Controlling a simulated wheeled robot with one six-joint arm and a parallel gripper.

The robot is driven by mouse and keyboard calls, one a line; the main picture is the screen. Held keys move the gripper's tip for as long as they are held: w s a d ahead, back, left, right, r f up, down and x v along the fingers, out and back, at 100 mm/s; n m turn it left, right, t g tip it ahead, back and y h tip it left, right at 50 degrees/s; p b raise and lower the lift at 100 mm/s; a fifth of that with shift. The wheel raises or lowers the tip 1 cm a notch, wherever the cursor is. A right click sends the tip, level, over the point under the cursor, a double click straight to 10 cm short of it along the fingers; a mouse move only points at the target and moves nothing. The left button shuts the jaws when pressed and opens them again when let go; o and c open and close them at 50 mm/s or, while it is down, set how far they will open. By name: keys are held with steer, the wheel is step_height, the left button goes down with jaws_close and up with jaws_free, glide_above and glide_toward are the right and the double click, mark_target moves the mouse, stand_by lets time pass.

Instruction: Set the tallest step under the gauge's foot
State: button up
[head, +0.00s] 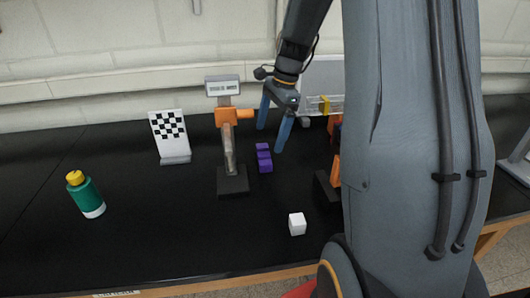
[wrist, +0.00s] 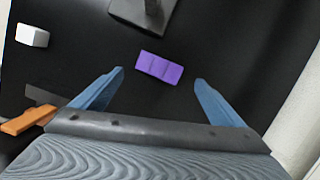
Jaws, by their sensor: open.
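The gauge (head: 229,116) stands upright on a dark base, with a display on top and an orange slider whose arm points right. Its foot is hard to make out. The purple stepped block (head: 264,158) rests on the black table just right of the gauge's post, apart from it. My gripper (head: 270,139) is open and empty above and slightly behind the block. In the wrist view the purple block (wrist: 158,68) lies ahead between the spread blue fingertips, untouched and slightly turned. The gauge's base (wrist: 143,14) shows beyond it at the top edge.
A white cube (head: 297,224) lies in front on the table. A checkered board (head: 170,135) and a green bottle with a yellow cap (head: 86,194) stand left. An orange and dark object (head: 330,185) is partly hidden behind my arm. The table's front middle is mostly clear.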

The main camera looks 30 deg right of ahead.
mark_target(266, 154)
steer(key=shift+a+f+m+p, duration=0.25)
steer(key=shift+f+m+p, duration=0.3)
steer(key=shift+f, duration=0.8)
steer(key=shift+a+f+m+p, duration=0.3)
steer(key=shift+f+m+p, duration=0.25)
steer(key=shift+f, duration=0.85)
steer(key=shift+a+f+m+p, duration=0.25)
steer(key=shift+f+m+p, duration=0.25)
steer(key=shift+f, duration=0.85)
steer(key=c, duration=1.3)
steer(key=shift+r, duration=0.1)
